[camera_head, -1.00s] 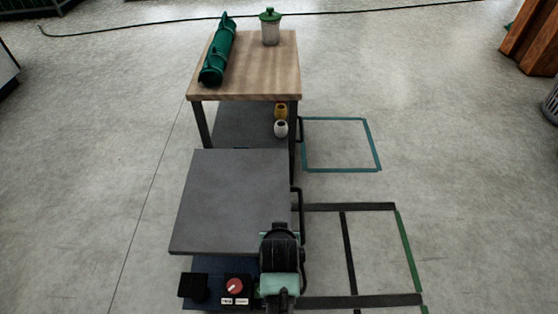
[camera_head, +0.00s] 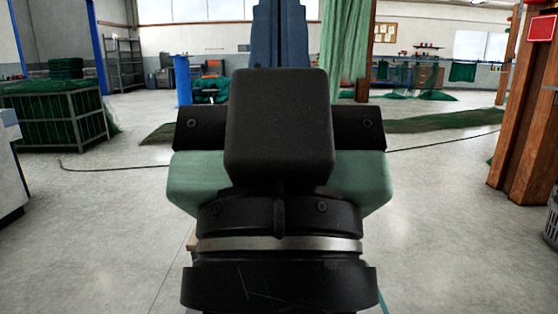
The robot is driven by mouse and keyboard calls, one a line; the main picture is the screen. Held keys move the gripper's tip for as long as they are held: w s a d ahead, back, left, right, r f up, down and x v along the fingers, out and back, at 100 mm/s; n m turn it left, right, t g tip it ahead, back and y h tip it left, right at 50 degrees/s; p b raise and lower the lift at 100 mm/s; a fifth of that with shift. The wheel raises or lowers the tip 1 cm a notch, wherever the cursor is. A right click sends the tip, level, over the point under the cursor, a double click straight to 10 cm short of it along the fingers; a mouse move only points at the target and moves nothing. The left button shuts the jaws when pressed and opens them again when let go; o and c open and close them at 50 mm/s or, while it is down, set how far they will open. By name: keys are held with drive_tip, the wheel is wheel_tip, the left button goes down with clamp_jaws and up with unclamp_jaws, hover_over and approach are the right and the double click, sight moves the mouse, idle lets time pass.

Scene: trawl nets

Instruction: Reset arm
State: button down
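The end of my arm with my gripper (camera_head: 280,185) fills the middle of the head view, very close to the camera. It shows as black blocks, a teal-green housing and a silver ring. No fingertips can be made out, so I cannot tell if it is open or shut. I see nothing held. The wooden-topped table is almost wholly hidden behind my arm; its green roll and lidded jar do not show.
A rack with green netting (camera_head: 60,115) stands at the left. A brown wooden post (camera_head: 525,130) stands at the right. A green net (camera_head: 445,121) and a dark cable (camera_head: 115,168) lie on the floor. Bare floor shows on both sides of my arm.

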wheel_tip(320, 180, up, 38)
drive_tip(key=p, duration=3.8)
drive_tip(key=shift+f, duration=0.1)
